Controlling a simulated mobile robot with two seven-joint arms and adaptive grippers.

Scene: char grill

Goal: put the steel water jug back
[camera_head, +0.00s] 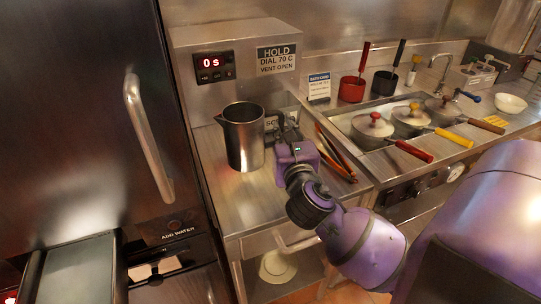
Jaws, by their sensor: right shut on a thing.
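The steel water jug (243,140) stands upright on the steel counter (240,205), below the display panel reading "0 s". Its spout points left. My right gripper (284,128) is at the jug's right side, where the handle would be, and is shut on the jug; the fingers and the handle are small and partly hidden against the dark parts behind. My left gripper is not in view.
A tall dark oven (80,110) with a vertical handle stands at left, with an open tray or drawer (75,272) below. Tongs (338,158) lie right of my gripper. Lidded pots (372,128), red and black holders and a white bowl (510,103) are farther right. Counter in front of the jug is clear.

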